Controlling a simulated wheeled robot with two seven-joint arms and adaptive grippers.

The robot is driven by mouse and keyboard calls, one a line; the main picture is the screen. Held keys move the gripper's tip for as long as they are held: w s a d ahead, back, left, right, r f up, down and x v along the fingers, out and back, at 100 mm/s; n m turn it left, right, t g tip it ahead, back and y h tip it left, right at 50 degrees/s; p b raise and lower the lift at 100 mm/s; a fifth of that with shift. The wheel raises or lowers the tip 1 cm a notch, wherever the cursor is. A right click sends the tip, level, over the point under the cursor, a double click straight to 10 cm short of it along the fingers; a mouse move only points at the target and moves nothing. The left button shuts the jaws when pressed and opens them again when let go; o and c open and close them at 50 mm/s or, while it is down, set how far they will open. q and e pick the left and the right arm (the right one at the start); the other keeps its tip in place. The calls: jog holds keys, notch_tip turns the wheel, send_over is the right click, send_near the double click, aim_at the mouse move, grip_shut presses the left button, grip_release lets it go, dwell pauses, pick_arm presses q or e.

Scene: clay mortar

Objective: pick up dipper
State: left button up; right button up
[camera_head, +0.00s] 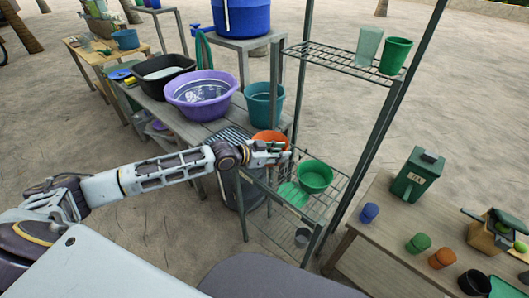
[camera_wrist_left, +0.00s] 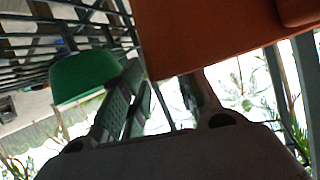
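An orange round vessel (camera_head: 270,136), which may be the dipper, sits behind my left gripper (camera_head: 272,155) in the head view, at the end of the bench by the metal rack. The gripper hides its lower part. In the left wrist view, a large orange surface (camera_wrist_left: 225,35) fills the top right, just beyond the fingertips. The left gripper (camera_wrist_left: 168,88) has its fingers spread apart, with a gap between them. Whether a finger touches the orange thing I cannot tell. My right gripper is not in view.
A green bowl (camera_head: 315,176) stands on the rack's lower shelf, close right of my gripper. A teal bucket (camera_head: 264,104) and purple basin (camera_head: 201,94) stand behind. A rack post rises near the gripper. Small pots and a green box (camera_head: 417,175) stand on the right table.

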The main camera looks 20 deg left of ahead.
pick_arm(q)
jog(key=shift+c, duration=0.4)
grip_shut()
dwell(0.4)
jog(key=shift+r, duration=0.85)
notch_tip(320, 180, up, 8)
jog(key=shift+r+p, duration=0.2)
jog(key=shift+p, duration=0.15)
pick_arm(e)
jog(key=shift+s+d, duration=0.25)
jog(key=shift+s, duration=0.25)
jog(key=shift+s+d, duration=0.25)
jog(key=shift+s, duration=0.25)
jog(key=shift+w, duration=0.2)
